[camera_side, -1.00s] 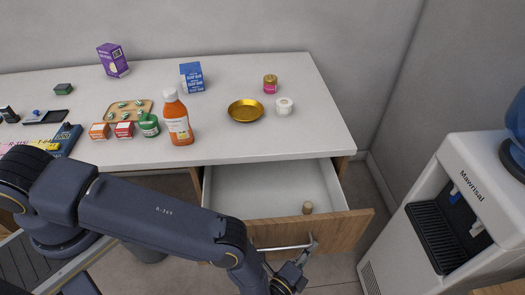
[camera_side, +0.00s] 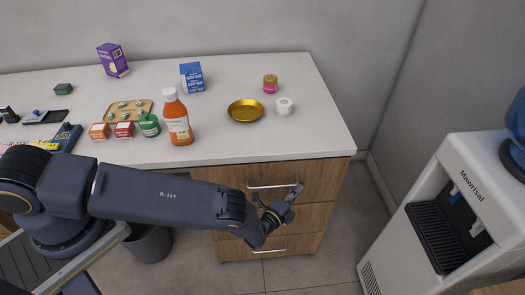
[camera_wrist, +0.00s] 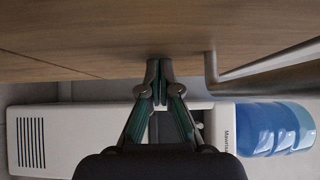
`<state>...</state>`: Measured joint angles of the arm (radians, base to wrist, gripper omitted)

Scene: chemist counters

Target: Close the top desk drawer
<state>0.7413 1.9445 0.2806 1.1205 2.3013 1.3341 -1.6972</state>
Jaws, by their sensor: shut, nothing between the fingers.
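The top desk drawer (camera_side: 325,178) has a wooden front and a metal bar handle (camera_side: 272,186). Its front sits under the white desktop, in line with the drawers below, and its inside is hidden. My gripper (camera_side: 299,189) is shut and empty at the drawer front, by the right end of the handle. In the wrist view my gripper's fingertips (camera_wrist: 159,66) are together, close to or against the wooden front (camera_wrist: 110,35). The handle (camera_wrist: 212,72) is just right of them there. I cannot tell whether they touch the wood.
A water dispenser (camera_side: 445,210) stands at the right. A bin (camera_side: 150,243) is under the desk. Floor is clear between desk and dispenser.

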